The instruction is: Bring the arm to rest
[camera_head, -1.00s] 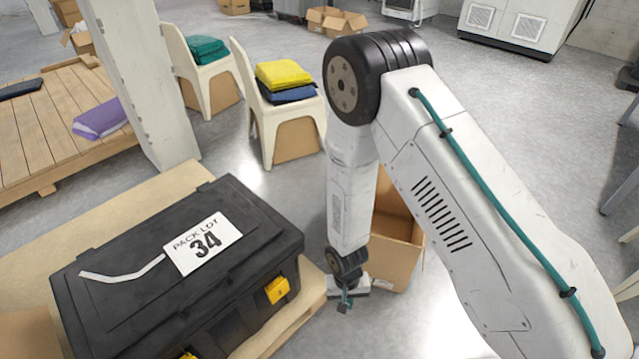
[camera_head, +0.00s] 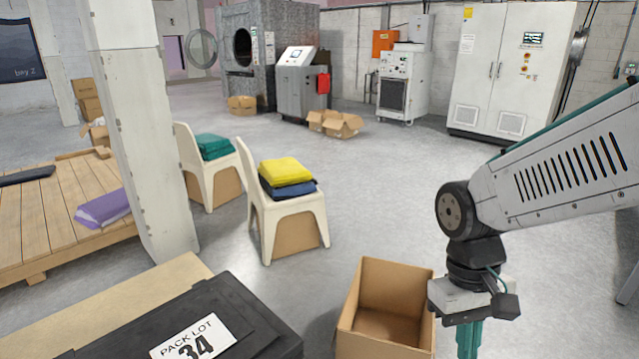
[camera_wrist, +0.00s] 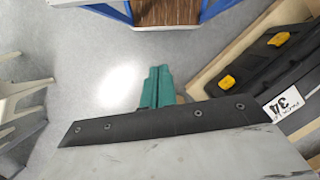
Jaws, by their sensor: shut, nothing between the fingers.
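My gripper (camera_head: 468,340) hangs from my arm at the lower right of the head view, fingers pointing down. Its teal fingers are together and hold nothing. It is just right of an open, empty cardboard box (camera_head: 390,310) on the floor. In the wrist view my gripper (camera_wrist: 158,87) shows its teal fingers side by side above bare grey floor. My arm reaches in from the right edge with its elbow bent.
A black case (camera_head: 240,310) labelled "PACK LOT 34" lies on a wooden surface at lower left. Two cream chairs (camera_head: 295,215) carry folded cloths. A pillar (camera_head: 140,130), a wooden platform (camera_head: 50,225), machines and a white cabinet (camera_head: 515,60) stand beyond. The middle floor is open.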

